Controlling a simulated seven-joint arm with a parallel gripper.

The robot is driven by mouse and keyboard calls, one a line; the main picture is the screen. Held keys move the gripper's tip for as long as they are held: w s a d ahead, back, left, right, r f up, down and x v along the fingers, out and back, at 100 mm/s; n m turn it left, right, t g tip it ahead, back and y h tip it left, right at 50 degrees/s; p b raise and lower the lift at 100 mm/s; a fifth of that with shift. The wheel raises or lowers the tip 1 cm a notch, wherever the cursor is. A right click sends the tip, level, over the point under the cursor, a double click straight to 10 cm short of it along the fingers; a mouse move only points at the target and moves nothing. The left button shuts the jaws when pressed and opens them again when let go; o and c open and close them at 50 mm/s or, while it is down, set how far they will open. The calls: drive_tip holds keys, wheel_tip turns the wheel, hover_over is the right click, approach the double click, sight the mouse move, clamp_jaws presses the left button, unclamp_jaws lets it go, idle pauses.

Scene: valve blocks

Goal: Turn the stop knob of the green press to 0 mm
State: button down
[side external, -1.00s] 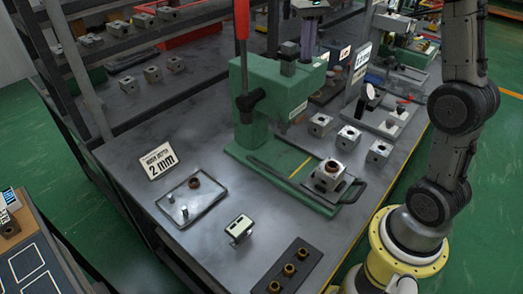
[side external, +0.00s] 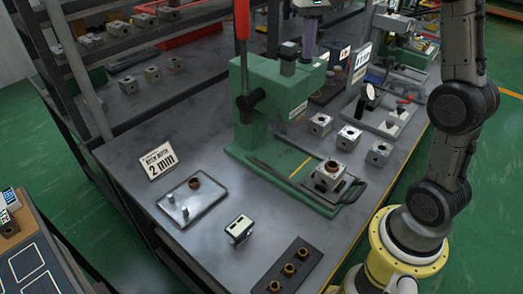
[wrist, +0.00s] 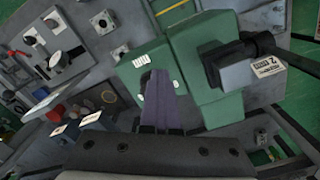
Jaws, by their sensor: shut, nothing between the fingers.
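The green press (side external: 255,90) stands on the grey bench, with a red-handled lever (side external: 241,20) and a black hub (side external: 250,100). Its body also shows in the wrist view (wrist: 200,45). A grey block (side external: 288,52) sits on its top. I cannot pick out the stop knob or its reading with certainty. My gripper (side external: 308,52) points down with purple fingers together at the press's top, right of the grey block. It is shut and empty. In the wrist view, the fingers (wrist: 158,98) are over the green body; contact is unclear.
A card reading 2 mm (side external: 158,160) stands left of the press. A metal tray (side external: 192,200) with pins, a small meter (side external: 240,228) and a dark rack (side external: 288,270) lie in front. Metal blocks (side external: 348,137) stand to the right. A valve block (side external: 330,174) sits on the press base.

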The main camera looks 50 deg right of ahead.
drive_tip(key=shift+s+d, duration=0.3)
drive_tip(key=shift+d, duration=0.25)
drive_tip(key=shift+s+d, duration=0.1)
drive_tip(key=shift+d, duration=0.3)
drive_tip(key=shift+s, duration=0.4)
wheel_tip(320, 180, up, 6)
idle(0.7)
